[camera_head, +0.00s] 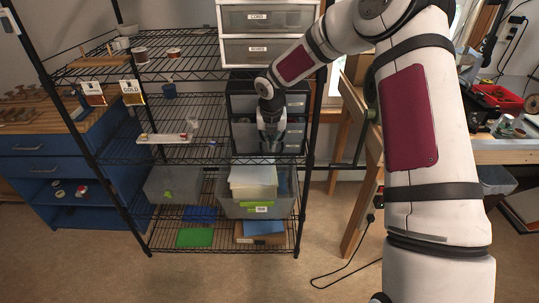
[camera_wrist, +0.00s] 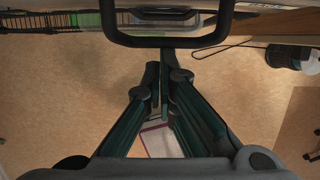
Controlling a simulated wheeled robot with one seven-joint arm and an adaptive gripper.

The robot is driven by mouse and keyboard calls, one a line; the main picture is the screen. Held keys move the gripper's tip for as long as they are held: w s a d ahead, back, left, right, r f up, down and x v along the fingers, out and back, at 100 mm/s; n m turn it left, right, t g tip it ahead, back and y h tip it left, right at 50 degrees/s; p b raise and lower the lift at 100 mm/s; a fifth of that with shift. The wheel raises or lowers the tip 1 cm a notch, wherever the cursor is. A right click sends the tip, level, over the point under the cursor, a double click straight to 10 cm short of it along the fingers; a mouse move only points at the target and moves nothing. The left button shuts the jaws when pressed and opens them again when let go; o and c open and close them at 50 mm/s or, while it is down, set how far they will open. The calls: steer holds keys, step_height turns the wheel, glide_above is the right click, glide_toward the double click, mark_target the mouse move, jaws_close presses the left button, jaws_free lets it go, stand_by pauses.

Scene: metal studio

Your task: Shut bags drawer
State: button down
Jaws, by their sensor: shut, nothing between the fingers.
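A black drawer unit (camera_head: 242,104) with several drawers stands on the wire shelf in the head view. Which of its drawers is the bags drawer cannot be read. My gripper (camera_head: 272,142) is in front of this unit, pointing down, and covers part of the drawer fronts. In the wrist view my gripper (camera_wrist: 164,72) has its dark fingers together with nothing between them. A black loop-shaped bar, looking like a drawer handle (camera_wrist: 170,43), crosses the view just beyond the fingertips. Whether they touch it, and how far any drawer stands out, cannot be told.
White drawers (camera_head: 267,17) stand above the black unit. A grey bin with papers (camera_head: 240,207) sits on the lower shelf. Cups (camera_head: 140,55) and small items are on the shelves to the left. A wooden workbench (camera_head: 500,152) is at right. The floor (camera_head: 200,275) in front is clear.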

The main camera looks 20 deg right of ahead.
steer(key=shift+w+d+b, duration=0.3)
steer(key=shift+w, duration=0.55)
steer(key=shift+w+d+b, duration=0.25)
steer(key=shift+w+b, duration=0.05)
steer(key=shift+w, duration=0.5)
steer(key=shift+r, duration=0.1)
